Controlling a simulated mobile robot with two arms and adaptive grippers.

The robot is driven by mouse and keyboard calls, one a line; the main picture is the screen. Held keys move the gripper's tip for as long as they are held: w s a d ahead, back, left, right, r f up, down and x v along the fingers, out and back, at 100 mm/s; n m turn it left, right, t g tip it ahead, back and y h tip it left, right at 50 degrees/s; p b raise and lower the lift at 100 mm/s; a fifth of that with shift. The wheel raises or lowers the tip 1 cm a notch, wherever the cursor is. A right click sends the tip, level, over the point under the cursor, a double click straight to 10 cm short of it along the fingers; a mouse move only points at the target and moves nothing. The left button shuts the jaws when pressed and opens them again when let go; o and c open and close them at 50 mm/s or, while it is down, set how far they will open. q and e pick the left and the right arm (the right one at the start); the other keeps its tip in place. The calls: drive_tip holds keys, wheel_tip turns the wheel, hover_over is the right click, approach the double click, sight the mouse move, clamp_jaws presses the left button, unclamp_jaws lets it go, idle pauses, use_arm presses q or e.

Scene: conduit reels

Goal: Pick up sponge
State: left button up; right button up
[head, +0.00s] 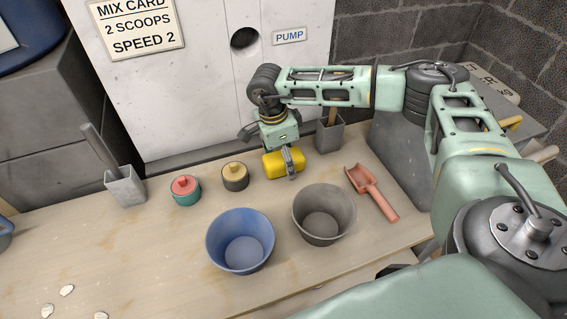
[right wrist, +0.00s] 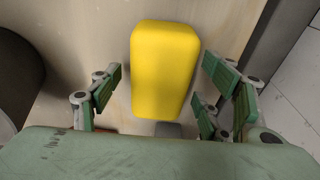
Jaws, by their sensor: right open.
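The sponge is a yellow block (head: 281,165) on the wooden table, behind the grey bucket in the head view. In the right wrist view the sponge (right wrist: 165,70) stands out in the middle, between my fingers. My right gripper (head: 287,160) reaches down over the sponge in the head view. My left gripper is not in view.
A blue bucket (head: 240,240) and a grey bucket (head: 324,214) stand in front of the sponge. Grey holders (head: 124,187) (head: 329,136) with handles stand further back. The table's front left is mostly clear.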

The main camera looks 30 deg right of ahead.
drive_tip(key=shift+f, duration=0.25)
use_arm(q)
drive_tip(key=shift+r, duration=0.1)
use_arm(e)
drive_tip(key=shift+c, duration=0.4)
drive_tip(key=c, duration=1.1)
drive_tip(key=shift+o, duration=0.2)
drive_tip(key=shift+r, duration=0.15)
drive_tip(key=shift+r, duration=0.2)
wheel_tip(320, 180, up, 4)
drive_tip(key=shift+r+p, duration=0.1)
drive_tip(key=shift+p, duration=0.3)
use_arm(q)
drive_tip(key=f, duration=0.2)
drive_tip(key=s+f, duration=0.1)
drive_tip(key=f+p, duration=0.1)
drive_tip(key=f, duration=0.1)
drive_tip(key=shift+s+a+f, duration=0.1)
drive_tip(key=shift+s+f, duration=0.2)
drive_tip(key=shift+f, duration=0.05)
use_arm(e)
drive_tip(key=s+r, duration=0.6)
drive_tip(key=s, duration=0.5)
drive_tip(key=shift+s+d, duration=0.35)
drive_tip(key=shift+d, duration=0.1)
drive_tip(key=shift+r, duration=0.1)
